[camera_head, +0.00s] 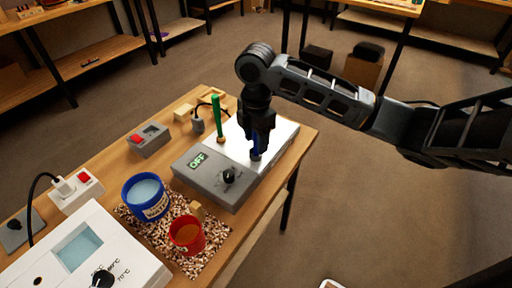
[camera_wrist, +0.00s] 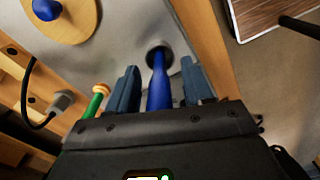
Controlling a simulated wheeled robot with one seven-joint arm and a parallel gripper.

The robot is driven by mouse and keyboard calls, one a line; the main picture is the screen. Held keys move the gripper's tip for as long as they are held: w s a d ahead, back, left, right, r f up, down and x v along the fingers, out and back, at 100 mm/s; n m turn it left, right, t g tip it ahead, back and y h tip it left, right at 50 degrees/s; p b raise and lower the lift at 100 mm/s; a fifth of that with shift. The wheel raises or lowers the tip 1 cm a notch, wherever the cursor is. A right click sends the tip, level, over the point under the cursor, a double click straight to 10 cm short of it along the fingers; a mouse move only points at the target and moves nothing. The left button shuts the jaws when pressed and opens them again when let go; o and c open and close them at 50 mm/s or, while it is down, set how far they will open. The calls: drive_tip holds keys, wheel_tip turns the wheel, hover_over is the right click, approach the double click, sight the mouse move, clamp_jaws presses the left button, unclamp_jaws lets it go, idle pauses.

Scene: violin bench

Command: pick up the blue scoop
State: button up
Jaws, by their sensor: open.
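The blue scoop shows in the wrist view as a blue handle (camera_wrist: 160,85) rising from a round grey end (camera_wrist: 160,55) on a pale metal surface. In the head view a bit of its blue handle (camera_head: 255,146) shows below my gripper (camera_head: 258,140), at the white-topped grey unit (camera_head: 205,176). In the wrist view my gripper (camera_wrist: 162,82) is open, with one finger on each side of the handle. Small gaps seem to show between handle and fingers. The upper handle is hidden behind the gripper body.
A green stick (camera_head: 217,118) stands upright just left of my gripper. A blue pot (camera_head: 146,199) and a red pot (camera_head: 186,236) stand on a speckled mat (camera_head: 180,263) nearer. Free floor lies right of the bench.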

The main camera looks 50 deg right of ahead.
clamp_jaws()
idle(0.4)
